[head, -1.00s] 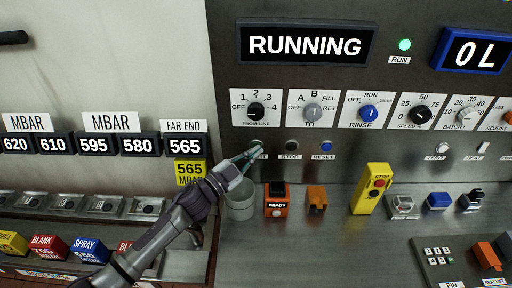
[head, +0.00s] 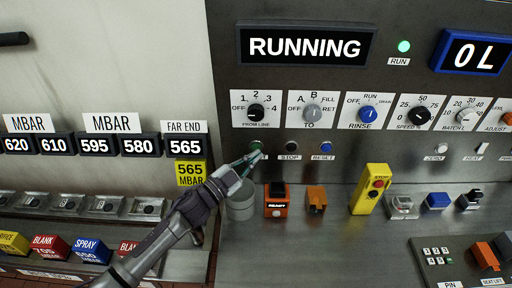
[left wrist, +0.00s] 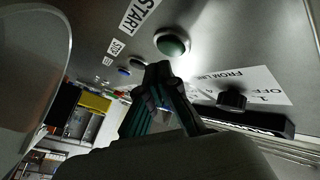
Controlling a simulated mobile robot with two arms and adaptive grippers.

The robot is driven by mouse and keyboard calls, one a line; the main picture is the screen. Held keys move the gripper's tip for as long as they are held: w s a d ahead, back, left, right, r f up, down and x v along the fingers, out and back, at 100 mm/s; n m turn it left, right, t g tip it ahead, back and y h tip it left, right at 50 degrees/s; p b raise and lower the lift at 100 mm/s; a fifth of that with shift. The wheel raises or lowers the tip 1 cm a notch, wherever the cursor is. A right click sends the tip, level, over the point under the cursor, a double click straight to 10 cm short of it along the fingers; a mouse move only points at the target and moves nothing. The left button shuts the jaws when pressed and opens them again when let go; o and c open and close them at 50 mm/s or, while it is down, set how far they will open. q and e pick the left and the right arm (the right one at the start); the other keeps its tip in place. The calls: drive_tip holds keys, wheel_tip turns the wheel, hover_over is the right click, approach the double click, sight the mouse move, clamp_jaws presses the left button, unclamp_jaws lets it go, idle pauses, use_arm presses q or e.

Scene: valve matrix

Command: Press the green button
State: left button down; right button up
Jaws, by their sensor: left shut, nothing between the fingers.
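The green button (head: 255,146) sits on the grey panel, below the FROM LINE knob (head: 255,111) and left of the STOP button (head: 292,147). In the left wrist view the round green button (left wrist: 172,44) is fully visible beside its START label (left wrist: 138,14). My left gripper (head: 254,156) is shut and empty, its tips just below the green button. In the left wrist view the closed fingertips (left wrist: 158,68) are close to the button, with a small gap seen between them. My right gripper is not in view.
A blue RESET button (head: 326,147) is farther right. On the ledge below stand a grey cup (head: 240,203), an orange READY box (head: 277,206) and a yellow STOP box (head: 372,190). The RUNNING display (head: 305,46) is above, with a lit green lamp (head: 404,46).

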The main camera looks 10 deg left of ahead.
use_arm(q)
drive_tip(key=s, duration=0.2)
drive_tip(key=s+d+p, duration=0.1)
drive_tip(key=s, duration=0.2)
idle(0.3)
drive_tip(key=shift+w, duration=0.1)
idle(0.8)
